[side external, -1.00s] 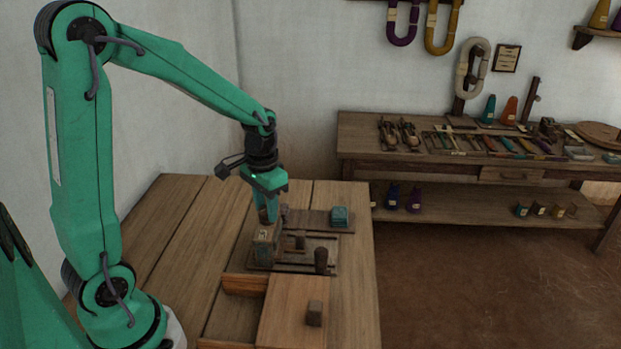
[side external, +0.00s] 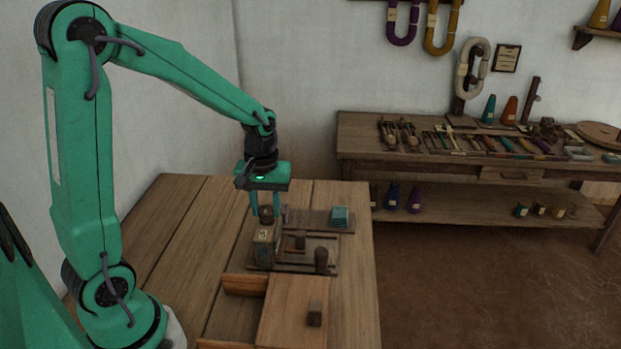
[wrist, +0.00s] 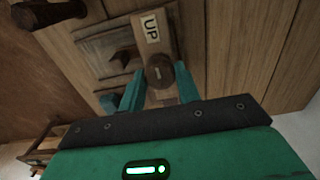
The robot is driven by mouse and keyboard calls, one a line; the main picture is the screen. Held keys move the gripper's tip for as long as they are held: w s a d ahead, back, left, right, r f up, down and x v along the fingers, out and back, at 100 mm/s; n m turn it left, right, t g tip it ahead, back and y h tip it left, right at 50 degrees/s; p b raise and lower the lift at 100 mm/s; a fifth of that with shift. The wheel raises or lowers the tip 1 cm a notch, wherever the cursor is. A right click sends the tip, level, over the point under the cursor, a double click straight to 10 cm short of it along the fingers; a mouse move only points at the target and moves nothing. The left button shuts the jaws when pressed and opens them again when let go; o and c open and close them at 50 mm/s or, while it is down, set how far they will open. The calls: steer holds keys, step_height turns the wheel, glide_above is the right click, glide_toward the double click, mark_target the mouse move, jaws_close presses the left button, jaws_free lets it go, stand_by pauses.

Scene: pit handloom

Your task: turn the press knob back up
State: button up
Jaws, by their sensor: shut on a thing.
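The press knob is a dark brown round knob (wrist: 160,70) with a small pale mark on top. It sits on a light wooden block. A white label reading UP (wrist: 151,27) lies on that block, just beyond the knob in the wrist view. My gripper (side external: 266,213) points down, with its two teal fingers on either side of the knob, and is shut on it. In the side view the knob shows small and dark between the fingers, above the wooden press block (side external: 263,248), which has a pale label. Where the fingers touch the knob is partly hidden.
A dark slatted frame with upright pegs (side external: 321,260) stands right of the press. A teal block (side external: 340,216) lies behind it. The table's left side (side external: 165,235) is clear. A tool bench (side external: 470,150) stands behind.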

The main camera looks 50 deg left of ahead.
mark_target(266, 209)
stand_by(0.4)
steer(key=o, duration=1)
steer(key=shift+r, duration=3.95)
